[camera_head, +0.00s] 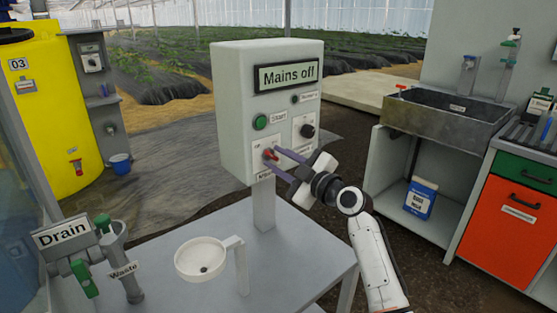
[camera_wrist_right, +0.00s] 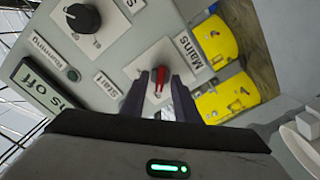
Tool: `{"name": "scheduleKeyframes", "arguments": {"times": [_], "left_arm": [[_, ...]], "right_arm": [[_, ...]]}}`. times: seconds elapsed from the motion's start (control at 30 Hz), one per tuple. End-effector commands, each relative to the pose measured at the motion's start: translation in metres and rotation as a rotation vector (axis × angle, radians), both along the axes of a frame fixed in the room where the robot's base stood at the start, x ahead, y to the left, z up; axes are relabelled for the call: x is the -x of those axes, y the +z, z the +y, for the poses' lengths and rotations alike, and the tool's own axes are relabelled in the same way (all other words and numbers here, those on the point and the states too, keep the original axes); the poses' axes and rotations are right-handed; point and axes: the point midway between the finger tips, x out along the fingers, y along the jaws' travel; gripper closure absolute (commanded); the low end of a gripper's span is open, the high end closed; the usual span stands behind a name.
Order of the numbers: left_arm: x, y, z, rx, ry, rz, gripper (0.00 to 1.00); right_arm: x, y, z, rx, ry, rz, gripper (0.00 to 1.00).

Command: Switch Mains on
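The control box (camera_head: 232,120) stands on a post on the grey table, and its display (camera_head: 287,76) reads "Mains off". The red Mains switch (camera_head: 270,154) sits low on the box face. It also shows in the right wrist view as a red lever (camera_wrist_right: 160,78) on a pale plate, beside the "Mains" label. My right gripper (camera_head: 271,160) is at the switch, one finger on each side of the lever. In the wrist view the fingers (camera_wrist_right: 160,92) are apart with a gap around the lever. Contact cannot be told. My left gripper is out of view.
A green Start button (camera_head: 260,122) and a black selector knob (camera_head: 307,131) are on the same face, near my right gripper. The Drain valve (camera_head: 82,277) is at the left, a sink (camera_head: 448,117) at the right.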

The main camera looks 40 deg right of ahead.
Motion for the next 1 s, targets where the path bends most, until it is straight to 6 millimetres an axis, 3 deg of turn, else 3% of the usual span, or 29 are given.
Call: {"name": "scheduleKeyframes", "arguments": {"times": [0.27,0.43,0.77,1.0], "left_arm": [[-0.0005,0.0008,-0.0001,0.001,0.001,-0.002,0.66],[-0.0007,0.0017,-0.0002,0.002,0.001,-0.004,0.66],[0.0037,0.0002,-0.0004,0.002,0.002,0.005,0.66],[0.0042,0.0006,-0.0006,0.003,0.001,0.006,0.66]], "right_arm": [[-0.0011,-0.0007,0.0002,0.0,0.0,0.001,0.74],[-0.0009,-0.0006,0.0001,0.0,0.0,0.001,1.0],[-0.0007,-0.0008,0.0001,-0.023,0.001,0.004,1.0],[-0.0006,-0.0011,0.0004,-0.138,0.001,0.013,1.0]]}}
